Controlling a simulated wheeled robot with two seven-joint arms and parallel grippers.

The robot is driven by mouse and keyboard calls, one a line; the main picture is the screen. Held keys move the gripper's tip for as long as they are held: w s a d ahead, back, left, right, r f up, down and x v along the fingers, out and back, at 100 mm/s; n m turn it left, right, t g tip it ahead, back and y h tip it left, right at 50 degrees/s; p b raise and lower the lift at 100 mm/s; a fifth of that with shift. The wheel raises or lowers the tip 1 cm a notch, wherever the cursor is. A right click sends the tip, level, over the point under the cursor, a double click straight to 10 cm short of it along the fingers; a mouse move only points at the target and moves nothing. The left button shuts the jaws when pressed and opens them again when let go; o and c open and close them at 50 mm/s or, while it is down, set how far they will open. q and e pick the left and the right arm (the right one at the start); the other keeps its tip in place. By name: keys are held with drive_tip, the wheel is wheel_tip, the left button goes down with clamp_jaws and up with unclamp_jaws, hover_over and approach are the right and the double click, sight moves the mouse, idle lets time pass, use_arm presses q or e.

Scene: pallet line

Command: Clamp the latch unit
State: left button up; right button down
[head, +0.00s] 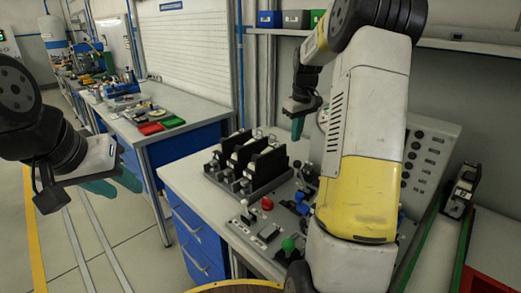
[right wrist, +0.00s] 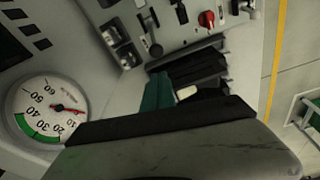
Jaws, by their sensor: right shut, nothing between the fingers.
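A rack of black upright latch-like blocks (head: 248,163) with metal tops stands on the grey bench; I cannot tell whether one of them is the latch unit. Another dark and grey device (head: 461,190) sits by the green rails at right. My right gripper (head: 297,128) is above the bench, right of the rack. Its teal fingers (right wrist: 158,92) are shut and empty in the right wrist view, in front of dark blocks (right wrist: 195,68). My left gripper (head: 118,184) hangs over the floor at left, its fingers seemingly apart and empty, away from the bench.
The bench has a red knob (head: 267,204), a green knob (head: 288,244) and small levers. A round gauge (right wrist: 50,110) is close to the right gripper. A sloped control panel (head: 428,150) stands behind my right arm. Green rails (head: 462,245) run along the right.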

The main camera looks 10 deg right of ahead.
hover_over(301, 177)
drive_tip(key=w+a, duration=0.2)
drive_tip(key=w, duration=0.3)
wheel_tip(301, 177, down, 10)
drive_tip(key=shift+s+d, duration=0.1)
